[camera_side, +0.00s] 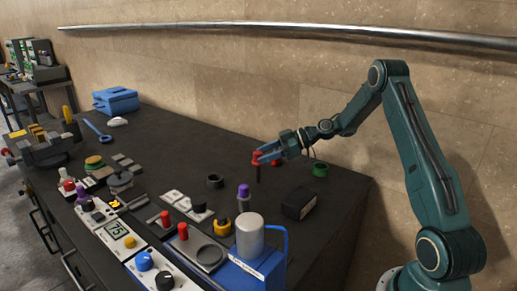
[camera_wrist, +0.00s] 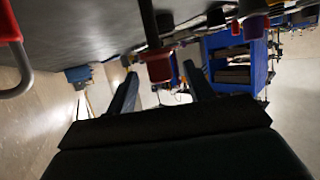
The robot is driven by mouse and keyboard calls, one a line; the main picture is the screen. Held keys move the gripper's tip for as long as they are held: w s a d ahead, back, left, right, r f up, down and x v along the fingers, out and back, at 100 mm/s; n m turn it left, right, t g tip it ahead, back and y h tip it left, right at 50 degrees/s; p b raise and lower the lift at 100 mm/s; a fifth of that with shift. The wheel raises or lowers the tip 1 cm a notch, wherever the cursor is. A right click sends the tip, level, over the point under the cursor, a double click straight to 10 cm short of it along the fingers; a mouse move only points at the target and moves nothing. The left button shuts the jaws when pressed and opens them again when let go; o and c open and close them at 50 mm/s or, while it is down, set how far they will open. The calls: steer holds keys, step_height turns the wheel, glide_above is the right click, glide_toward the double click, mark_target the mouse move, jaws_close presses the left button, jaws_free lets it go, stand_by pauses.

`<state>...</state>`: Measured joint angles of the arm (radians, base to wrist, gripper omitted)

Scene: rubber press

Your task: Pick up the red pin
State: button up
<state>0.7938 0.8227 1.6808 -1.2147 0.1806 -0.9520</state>
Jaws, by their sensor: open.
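The red pin (camera_side: 257,158) stands upright on the dark table in the side view, with a red head on a thin dark stem. In the wrist view, which is upside down, its red head (camera_wrist: 158,67) hangs from the dark stem near the picture's middle. My gripper (camera_side: 267,154) is level with the head, its blue fingers pointing left. In the wrist view my gripper (camera_wrist: 160,72) is open, with one finger on each side of the head and a gap showing at both sides. Whether the head is fully between the fingertips is unclear.
A red object with a metal loop (camera_wrist: 10,30) lies close by at the wrist view's left edge. A green cup (camera_side: 320,169), a black box (camera_side: 298,204), a black ring (camera_side: 215,181) and a purple-topped piece (camera_side: 243,191) stand nearby. The wall runs behind the table.

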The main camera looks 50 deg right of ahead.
steer(key=shift+x, duration=1.5)
steer(key=shift+c, duration=0.4)
steer(key=shift+r, duration=0.1)
steer(key=c, duration=1)
